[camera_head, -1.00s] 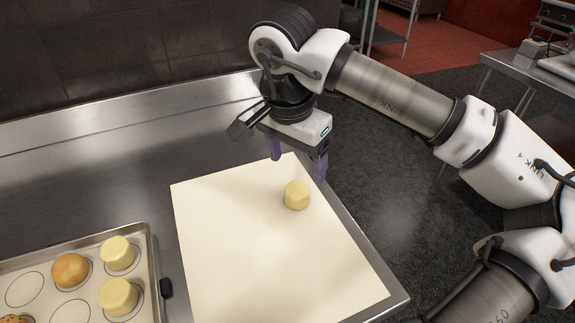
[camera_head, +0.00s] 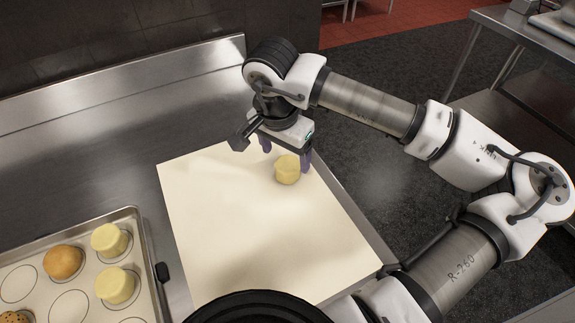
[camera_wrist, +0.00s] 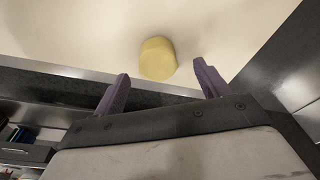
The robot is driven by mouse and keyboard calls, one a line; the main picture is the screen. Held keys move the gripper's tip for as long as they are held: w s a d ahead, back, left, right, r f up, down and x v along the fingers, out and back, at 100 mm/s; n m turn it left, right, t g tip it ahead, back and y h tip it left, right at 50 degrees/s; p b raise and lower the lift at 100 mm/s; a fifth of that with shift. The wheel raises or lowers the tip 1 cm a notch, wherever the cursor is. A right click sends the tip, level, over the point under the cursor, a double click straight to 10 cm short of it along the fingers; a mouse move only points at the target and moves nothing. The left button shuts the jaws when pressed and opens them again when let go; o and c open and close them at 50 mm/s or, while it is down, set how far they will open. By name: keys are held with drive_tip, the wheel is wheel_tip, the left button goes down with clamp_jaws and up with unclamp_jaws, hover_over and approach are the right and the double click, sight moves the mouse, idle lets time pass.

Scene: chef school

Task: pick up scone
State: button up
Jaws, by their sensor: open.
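A pale yellow, round scone (camera_head: 287,170) stands alone on a cream board (camera_head: 255,235), near its far right edge. My gripper (camera_head: 286,162) is open just behind the scone, with its purple fingers pointing down. In the wrist view the scone (camera_wrist: 158,59) lies ahead of and between the two spread fingers (camera_wrist: 160,85), apart from both. The far finger is partly hidden in the head view.
A baking tray (camera_head: 150,262) at the left holds two more pale scones (camera_head: 110,240), a brown bun (camera_head: 62,262) and a partly seen cookie (camera_head: 14,318), with empty circles between. The steel counter (camera_head: 100,165) is clear behind. The floor drops away right of the board.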

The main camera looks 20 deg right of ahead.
sight(288, 163)
drive_tip(key=shift+w+d+f+p, duration=0.1)
drive_tip(key=shift+f+p, duration=0.1)
drive_tip(key=shift+f, duration=0.5)
drive_tip(key=shift+s+d+f+p, duration=0.1)
drive_tip(key=shift+f+p, duration=0.15)
drive_tip(key=shift+f, duration=0.5)
drive_tip(key=shift+w+d+f+p, duration=0.1)
drive_tip(key=shift+f+p, duration=0.1)
drive_tip(key=shift+f, duration=0.5)
drive_tip(key=shift+c, duration=0.3)
drive_tip(key=c, duration=1)
drive_tip(key=shift+r, duration=0.2)
